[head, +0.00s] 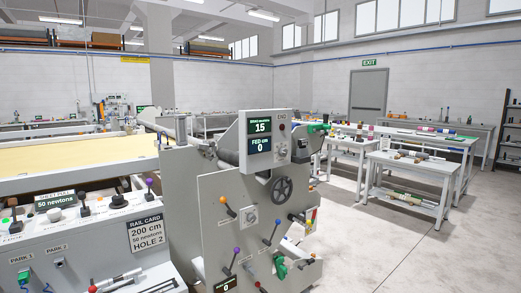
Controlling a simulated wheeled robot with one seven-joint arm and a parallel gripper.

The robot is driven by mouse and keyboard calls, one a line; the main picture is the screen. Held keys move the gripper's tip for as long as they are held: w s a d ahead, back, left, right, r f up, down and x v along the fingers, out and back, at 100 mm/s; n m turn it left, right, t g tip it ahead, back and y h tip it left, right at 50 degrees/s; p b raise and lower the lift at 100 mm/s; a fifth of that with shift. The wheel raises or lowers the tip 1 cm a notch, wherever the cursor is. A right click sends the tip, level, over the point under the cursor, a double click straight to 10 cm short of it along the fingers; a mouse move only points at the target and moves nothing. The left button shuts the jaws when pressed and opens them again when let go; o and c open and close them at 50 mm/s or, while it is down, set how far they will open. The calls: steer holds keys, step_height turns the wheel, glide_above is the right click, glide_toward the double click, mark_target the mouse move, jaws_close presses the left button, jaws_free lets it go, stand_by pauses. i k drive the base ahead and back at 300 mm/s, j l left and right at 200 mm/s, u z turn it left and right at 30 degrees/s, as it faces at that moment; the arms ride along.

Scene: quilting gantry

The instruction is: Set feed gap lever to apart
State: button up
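A grey machine end panel (217,221) stands in the middle of the head view. It carries several ball-topped levers: one with an orange knob (222,198), one with a blue-purple knob (277,222) and one with a purple knob (236,250). Labels beside them are too small to read, so I cannot tell which is the feed gap lever or whether it stands at apart. A display (259,134) on top reads 15 above and FED cm 0 below. My gripper is not in view.
A console (80,250) with knobs, a purple-topped lever (149,183) and a rail card (146,232) is at the left front. A long bed with yellowish cloth (80,152) lies behind it. White tables (405,165) stand right. The floor (430,250) at right front is clear.

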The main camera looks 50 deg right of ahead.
mark_target(278, 223)
steer(key=i+l+z, duration=0.25)
steer(key=l, duration=0.45)
steer(key=i+l+z, duration=0.25)
steer(key=i+l, duration=0.2)
steer(key=l, duration=0.15)
steer(key=i+l+z, duration=0.2)
steer(key=i+l, duration=0.25)
steer(key=l, duration=0.1)
